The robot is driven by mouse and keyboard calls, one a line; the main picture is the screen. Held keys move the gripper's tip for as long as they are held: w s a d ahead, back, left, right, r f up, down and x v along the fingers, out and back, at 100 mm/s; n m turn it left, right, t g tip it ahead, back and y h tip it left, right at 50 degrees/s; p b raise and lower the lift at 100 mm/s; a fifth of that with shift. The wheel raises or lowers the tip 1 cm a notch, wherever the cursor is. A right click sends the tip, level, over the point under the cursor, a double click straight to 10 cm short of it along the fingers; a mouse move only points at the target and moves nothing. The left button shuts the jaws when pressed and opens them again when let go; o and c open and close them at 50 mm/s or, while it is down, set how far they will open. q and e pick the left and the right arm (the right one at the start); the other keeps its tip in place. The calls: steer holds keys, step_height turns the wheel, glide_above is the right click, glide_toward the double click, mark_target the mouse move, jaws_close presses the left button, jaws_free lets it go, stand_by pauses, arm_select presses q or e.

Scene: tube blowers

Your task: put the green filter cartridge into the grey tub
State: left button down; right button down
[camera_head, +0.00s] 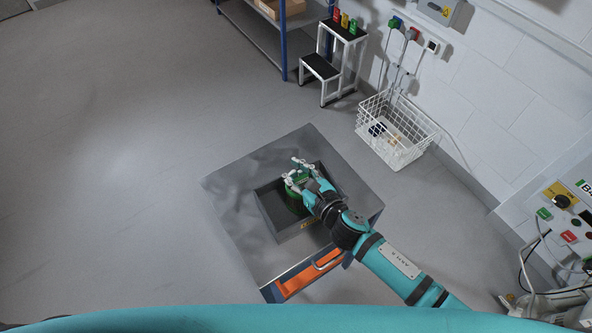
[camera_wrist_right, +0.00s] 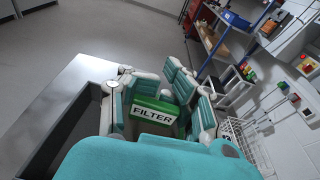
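The green filter cartridge (camera_head: 293,198) is at the mouth of the dark grey tub (camera_head: 288,234), which is set into a metal-topped cart. My right gripper (camera_head: 298,174) is over the tub, with its fingers closed around the cartridge's upper part. In the right wrist view the green cartridge (camera_wrist_right: 153,114), with a white FILTER label, sits between the fingers of the right gripper (camera_wrist_right: 150,88) and touches them. Whether its lower end touches the tub floor cannot be told. My left gripper is not in view.
The metal cart top (camera_head: 240,215) around the tub is bare. An orange handle (camera_head: 310,275) is on the cart's near side. A white wire basket (camera_head: 397,135) and a step stool (camera_head: 335,65) stand behind to the right. Open floor lies to the left.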

steer(key=c, duration=0.9)
jaws_free()
steer(key=shift+f, duration=0.1)
steer(key=shift+b+v, duration=0.8)
steer(key=shift+v, duration=5.25)
